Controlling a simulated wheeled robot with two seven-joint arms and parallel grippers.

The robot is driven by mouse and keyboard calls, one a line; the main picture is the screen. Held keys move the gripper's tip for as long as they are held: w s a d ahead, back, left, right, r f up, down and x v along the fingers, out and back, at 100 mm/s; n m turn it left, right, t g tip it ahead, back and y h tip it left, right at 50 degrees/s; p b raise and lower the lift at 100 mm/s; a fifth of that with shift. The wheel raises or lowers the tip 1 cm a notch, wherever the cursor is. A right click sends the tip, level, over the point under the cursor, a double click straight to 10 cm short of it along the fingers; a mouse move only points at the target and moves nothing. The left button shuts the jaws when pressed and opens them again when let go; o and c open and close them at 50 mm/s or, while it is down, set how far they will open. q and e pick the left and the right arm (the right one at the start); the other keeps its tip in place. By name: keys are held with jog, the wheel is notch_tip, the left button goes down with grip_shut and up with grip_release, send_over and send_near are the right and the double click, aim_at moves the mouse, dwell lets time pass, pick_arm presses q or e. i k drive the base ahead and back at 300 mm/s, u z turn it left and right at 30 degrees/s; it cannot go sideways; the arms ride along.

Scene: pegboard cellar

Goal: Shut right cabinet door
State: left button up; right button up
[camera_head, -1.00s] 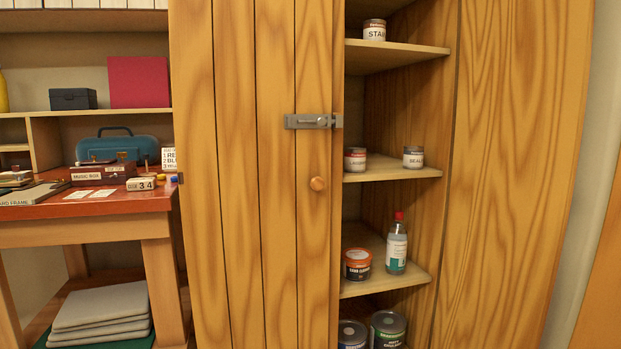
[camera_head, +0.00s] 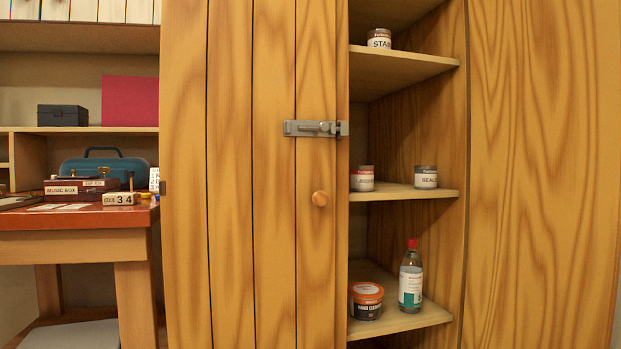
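The right cabinet door (camera_head: 540,180) appears as the large wooden panel at the right, swung open, so the right half of the cabinet is exposed. No knob shows on the right door's visible face. Neither of my grippers is in view.
Open shelves hold a top can (camera_head: 379,40), a middle can (camera_head: 426,178), an orange-lidded tub (camera_head: 366,301) and a red-capped bottle (camera_head: 410,278). A red-topped desk (camera_head: 80,217) with boxes and a blue case (camera_head: 104,168) stands at the left.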

aim_at(543, 263)
jog(key=u, duration=0.1)
jog(key=k, duration=0.9)
jog(key=z, duration=0.85)
jog(key=i, duration=1.25)
jog(key=u, duration=0.5)
